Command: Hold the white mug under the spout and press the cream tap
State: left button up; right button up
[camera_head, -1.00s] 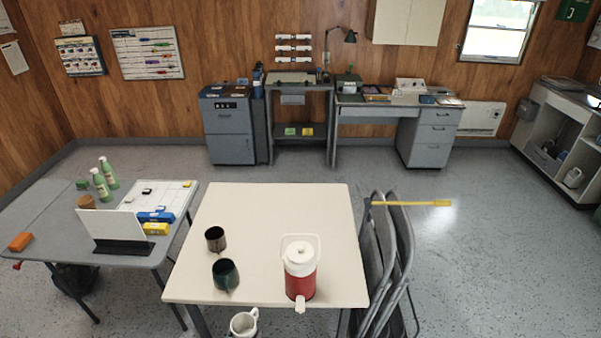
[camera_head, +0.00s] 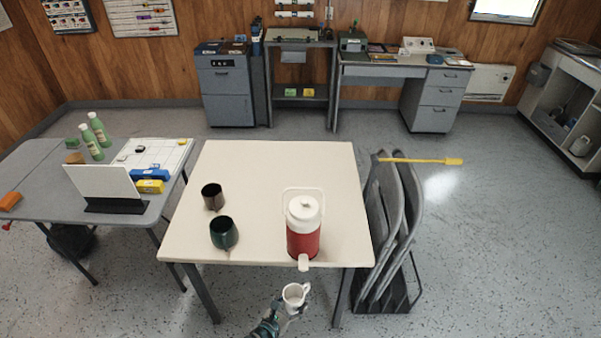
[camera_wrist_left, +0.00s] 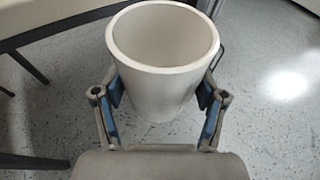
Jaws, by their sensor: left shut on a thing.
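The white mug (camera_head: 293,292) is upright in front of the table's near edge, off the tabletop. My left gripper (camera_head: 288,306) is shut on it; in the left wrist view the mug (camera_wrist_left: 160,70) sits between both fingers (camera_wrist_left: 160,105) and its visible inside looks empty. A red jug (camera_head: 303,240) with a white lid stands near the table's front edge. Its pale spout (camera_head: 304,264) points toward me over the edge. The mug shows just below the spout in the picture, with a gap between them. I cannot make out a separate cream tap. My right gripper is out of view.
The cream table (camera_head: 270,180) also holds a dark brown mug (camera_head: 212,197) and a dark green mug (camera_head: 224,234) on its left. Folded grey chairs (camera_head: 385,230) lean at its right side. A grey table (camera_head: 30,185) with bottles stands at the left.

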aim_at(296, 291)
pick_arm(q)
jog(key=w+d, duration=0.1)
jog(key=w, duration=0.1)
jog(key=w+d, duration=0.2)
jog(key=w, duration=0.1)
jog(key=shift+w+d, duration=0.35)
jog(key=shift+w+a, duration=0.1)
jog(key=shift+a, duration=0.55)
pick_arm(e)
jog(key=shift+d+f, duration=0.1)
